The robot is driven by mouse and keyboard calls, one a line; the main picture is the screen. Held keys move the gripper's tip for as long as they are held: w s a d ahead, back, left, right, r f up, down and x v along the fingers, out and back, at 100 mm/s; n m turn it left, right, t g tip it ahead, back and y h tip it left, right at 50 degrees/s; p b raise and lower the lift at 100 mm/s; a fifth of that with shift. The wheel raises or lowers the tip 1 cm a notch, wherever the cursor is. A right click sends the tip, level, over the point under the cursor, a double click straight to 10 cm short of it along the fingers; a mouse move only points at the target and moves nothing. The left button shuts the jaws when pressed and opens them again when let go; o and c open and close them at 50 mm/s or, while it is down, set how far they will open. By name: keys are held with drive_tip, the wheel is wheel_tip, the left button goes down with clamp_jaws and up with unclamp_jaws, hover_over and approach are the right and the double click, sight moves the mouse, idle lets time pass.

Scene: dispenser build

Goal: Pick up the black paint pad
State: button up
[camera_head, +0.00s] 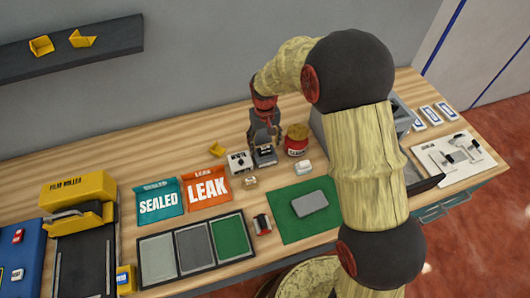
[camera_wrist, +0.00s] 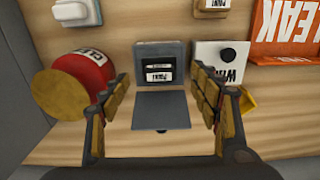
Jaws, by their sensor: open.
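The black paint pad (camera_wrist: 160,68) appears in the wrist view as a grey case with its lid or flap folded out toward me, a black patch inside and a "PAINT" label. In the head view the paint pad (camera_head: 265,158) sits on the wooden bench, partly hidden by my gripper. My gripper (camera_wrist: 159,84) is open and empty, with one finger on each side of the pad in the wrist view. In the head view my gripper (camera_head: 263,141) points down just over it. I cannot tell whether the fingers touch it.
A red jar (camera_head: 297,138) stands close to the right of the pad. A white box (camera_head: 240,162) with a black knob is close to its left, with a yellow piece (camera_head: 217,149) behind. A white block (camera_head: 304,167) and a small beige block (camera_head: 250,182) lie in front.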

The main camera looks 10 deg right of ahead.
sight(265, 147)
wheel_tip(265, 147, down, 3)
drive_tip(key=shift+w+f+b, duration=0.1)
drive_tip(key=shift+f+b, duration=0.1)
drive_tip(key=shift+b, duration=0.15)
drive_tip(key=c, duration=0.3)
drive_tip(key=c, duration=0.8)
